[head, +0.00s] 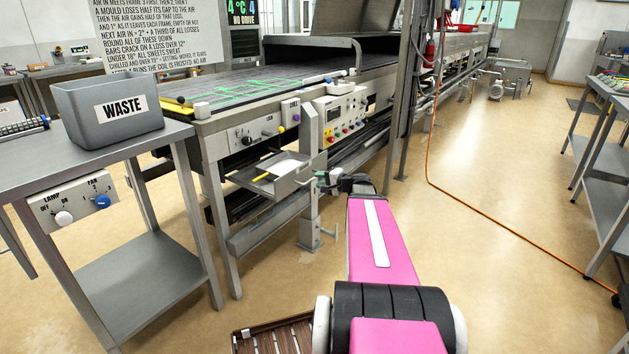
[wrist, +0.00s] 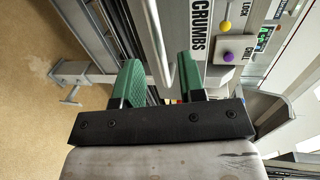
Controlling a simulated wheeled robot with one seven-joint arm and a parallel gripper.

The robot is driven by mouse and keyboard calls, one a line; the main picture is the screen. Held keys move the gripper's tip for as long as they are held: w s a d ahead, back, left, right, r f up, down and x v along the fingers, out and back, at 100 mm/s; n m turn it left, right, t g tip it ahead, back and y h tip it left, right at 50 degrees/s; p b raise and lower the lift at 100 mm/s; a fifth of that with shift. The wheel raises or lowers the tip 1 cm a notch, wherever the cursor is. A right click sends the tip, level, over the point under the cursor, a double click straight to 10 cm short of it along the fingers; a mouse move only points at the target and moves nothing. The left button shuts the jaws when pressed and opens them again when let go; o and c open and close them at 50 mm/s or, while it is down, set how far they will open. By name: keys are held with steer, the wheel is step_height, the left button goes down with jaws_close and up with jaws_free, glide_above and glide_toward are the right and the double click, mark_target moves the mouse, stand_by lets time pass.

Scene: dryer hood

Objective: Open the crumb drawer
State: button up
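In the wrist view a white "CRUMBS" label (wrist: 200,30) lies just right of the pale bar handle (wrist: 157,45). My gripper (head: 326,179) is at the drawer's front in the head view. In the wrist view my gripper (wrist: 158,82) is open, its green fingers on either side of the bar. Contact with the bar cannot be told.
The control panel (head: 257,133) with a yellow and a purple knob sits above the drawer. A metal post (head: 309,205) stands close to my gripper. A steel table (head: 150,270) with a grey waste bin (head: 105,108) is at left. Open floor lies to the right, crossed by an orange cable (head: 500,228).

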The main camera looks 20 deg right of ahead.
steer(key=v, duration=0.7)
stand_by(0.3)
steer(key=s+a+f+n+g+h, duration=0.4)
steer(key=s+a+f+n+g, duration=0.1)
steer(key=a, duration=0.5)
steer(key=s+a+f+n+g+h, duration=0.5)
steer(key=s+a+f+g, duration=0.2)
steer(key=s+a+f, duration=0.2)
step_height(320, 180, down, 3)
steer(key=shift+a+r+n+g, duration=0.1)
steer(key=shift+a+n+g, duration=0.3)
steer(key=shift+a, duration=0.7)
